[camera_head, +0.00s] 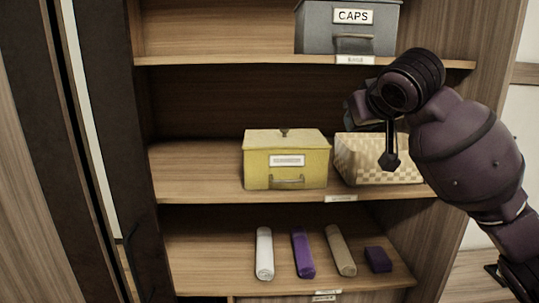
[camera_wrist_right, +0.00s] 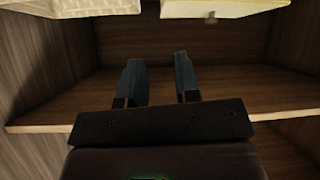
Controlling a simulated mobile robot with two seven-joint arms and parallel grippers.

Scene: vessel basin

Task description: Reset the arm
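My right arm reaches in from the right in the head view, its wrist in front of the middle shelf's right part. My right gripper's two fingers (camera_wrist_right: 158,60) stand apart in the right wrist view, with nothing between them. In the head view the wrist partly hides the gripper. The checkered basket (camera_head: 375,170) is behind and below the wrist, partly covered by it. It also shows at the top left of the right wrist view (camera_wrist_right: 80,6), beside the yellow box (camera_wrist_right: 215,8). My left gripper is not in view.
The yellow lidded box (camera_head: 260,168) stands left of the basket. A grey CAPS box (camera_head: 325,34) is on the top shelf. The lower shelf (camera_head: 205,260) holds a white roll (camera_head: 264,252), a purple roll (camera_head: 302,253), a tan roll (camera_head: 340,250) and a small purple block (camera_head: 378,259).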

